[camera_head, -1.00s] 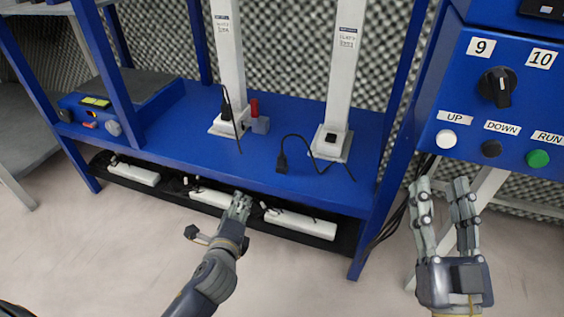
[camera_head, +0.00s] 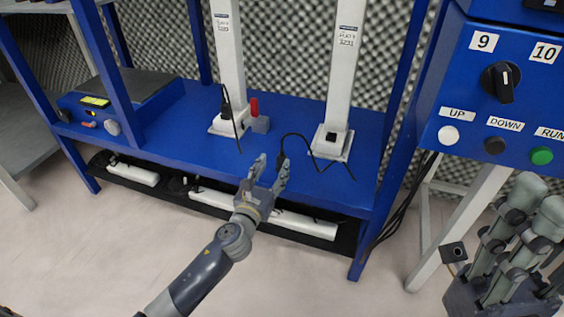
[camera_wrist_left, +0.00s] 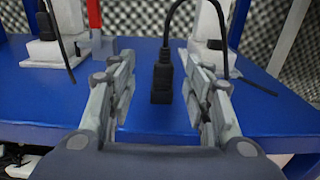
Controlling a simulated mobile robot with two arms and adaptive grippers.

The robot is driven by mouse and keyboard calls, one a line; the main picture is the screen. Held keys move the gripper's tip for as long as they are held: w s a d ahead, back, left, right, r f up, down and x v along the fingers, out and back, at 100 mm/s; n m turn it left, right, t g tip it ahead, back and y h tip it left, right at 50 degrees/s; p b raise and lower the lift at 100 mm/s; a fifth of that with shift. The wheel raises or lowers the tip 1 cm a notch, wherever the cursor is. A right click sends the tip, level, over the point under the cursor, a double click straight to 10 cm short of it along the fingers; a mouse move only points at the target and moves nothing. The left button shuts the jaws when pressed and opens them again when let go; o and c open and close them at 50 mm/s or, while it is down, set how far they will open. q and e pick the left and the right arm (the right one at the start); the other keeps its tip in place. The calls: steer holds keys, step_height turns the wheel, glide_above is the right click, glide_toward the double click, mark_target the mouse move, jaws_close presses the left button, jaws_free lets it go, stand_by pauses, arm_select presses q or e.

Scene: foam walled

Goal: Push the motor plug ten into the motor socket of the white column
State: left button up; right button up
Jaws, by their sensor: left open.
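A black plug (camera_head: 282,148) on a black cord lies near the front edge of the blue shelf. It also shows in the left wrist view (camera_wrist_left: 162,83), where its cord arches up and right. The right white column (camera_head: 346,70) stands behind it, with a black socket (camera_head: 331,137) on its base. My left gripper (camera_head: 270,170) is open, its fingertips at the shelf edge on either side of the plug's line, fingers pointing at it. In the wrist view the plug is between and just beyond the fingers (camera_wrist_left: 160,90), with no visible contact. My right gripper (camera_head: 520,225) is at the lower right.
A left white column (camera_head: 228,60) has a black plug and cord, and a red part (camera_head: 254,107) beside its base. White power strips (camera_head: 210,197) lie in a tray below the shelf. A blue control panel (camera_head: 470,100) stands right. Blue posts flank the shelf.

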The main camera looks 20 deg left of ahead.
mark_target(281, 159)
arm_select(q)
steer(key=w, duration=0.2)
steer(key=w+b, duration=0.2)
steer(key=w, duration=0.1)
steer(key=shift+w+d+f, duration=0.3)
steer(key=shift+d+f, duration=0.05)
steer(key=shift+d, duration=0.05)
steer(key=shift+w+b, duration=0.3)
steer(key=shift+w, duration=0.1)
steer(key=shift+r, duration=0.1)
jaws_close()
